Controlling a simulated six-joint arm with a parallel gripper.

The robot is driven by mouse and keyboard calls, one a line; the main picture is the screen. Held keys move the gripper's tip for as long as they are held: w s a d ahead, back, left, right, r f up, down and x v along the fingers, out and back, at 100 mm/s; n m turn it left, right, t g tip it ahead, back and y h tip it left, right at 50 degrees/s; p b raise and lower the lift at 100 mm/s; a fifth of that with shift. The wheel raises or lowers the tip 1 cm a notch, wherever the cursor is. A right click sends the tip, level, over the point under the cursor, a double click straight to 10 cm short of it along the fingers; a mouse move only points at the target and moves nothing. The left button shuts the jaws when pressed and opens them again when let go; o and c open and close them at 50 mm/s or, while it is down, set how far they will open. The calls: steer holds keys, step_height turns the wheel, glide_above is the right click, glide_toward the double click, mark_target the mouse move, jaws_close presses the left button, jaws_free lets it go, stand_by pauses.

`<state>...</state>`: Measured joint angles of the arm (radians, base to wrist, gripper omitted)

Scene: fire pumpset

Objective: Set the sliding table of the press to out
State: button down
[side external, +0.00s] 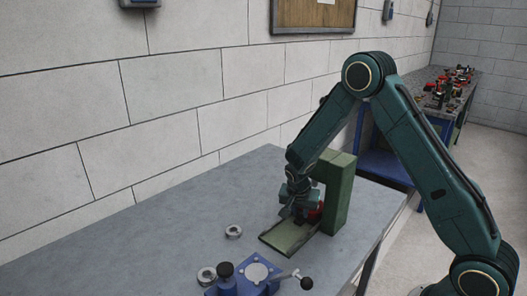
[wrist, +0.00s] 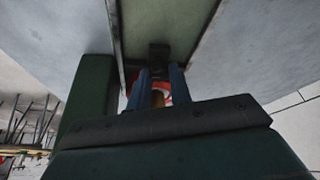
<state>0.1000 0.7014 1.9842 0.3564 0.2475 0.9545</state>
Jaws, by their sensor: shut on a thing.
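The press has an upright green frame (side external: 337,190) on the grey bench. Its flat green sliding table (side external: 287,238) lies between dark rails and extends from the frame toward the front left. In the wrist view the green strip of the table (wrist: 150,25) runs between the rails. My gripper (side external: 297,213) points down at the press, close to the frame. In the wrist view my blue fingers (wrist: 161,75) are shut at a black block (wrist: 159,52) on the strip, apparently its handle. A red part (side external: 316,212) shows beside my gripper, mostly hidden.
A blue fixture (side external: 240,283) with black knobs stands at the front of the bench. Two metal rings (side external: 233,232) (side external: 207,275) lie left of the press. The bench (side external: 130,255) is clear at left. A second bench (side external: 440,90) with small parts stands behind.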

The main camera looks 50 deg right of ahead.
steer(key=a, duration=1.4)
steer(key=shift+a, duration=0.1)
steer(key=c, duration=1.5)
jaws_free()
steer(key=shift+c, duration=0.2)
steer(key=shift+r, duration=0.1)
steer(key=shift+r, duration=0.4)
steer(key=v, duration=1.3)
steer(key=shift+a, duration=0.2)
steer(key=shift+s, duration=0.1)
